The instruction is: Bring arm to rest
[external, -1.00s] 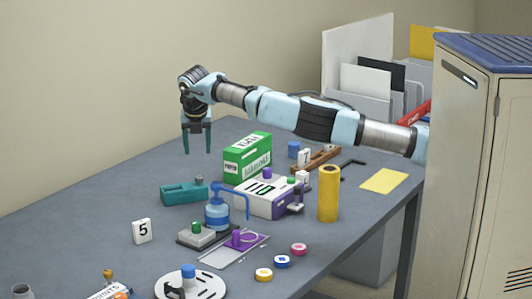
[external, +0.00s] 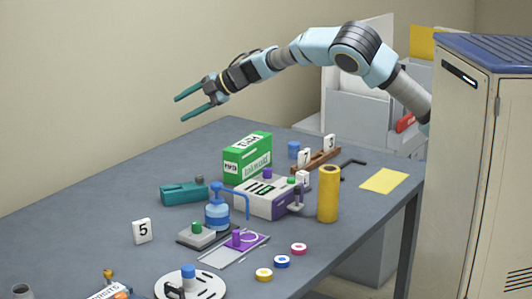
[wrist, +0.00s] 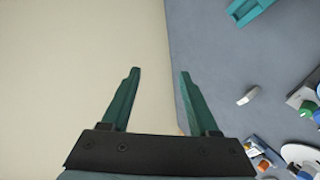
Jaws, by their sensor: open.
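My gripper (external: 178,108) is raised above the far left part of the table and points left, toward the wall. Its two teal fingers are spread apart with nothing between them. In the wrist view my gripper (wrist: 157,72) is also open and empty, with the wall behind the left finger and the table beyond the right one. My arm is bent upward at the elbow and touches nothing that I can see.
A beige cabinet (external: 470,180) stands right. The table's far left is clear.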

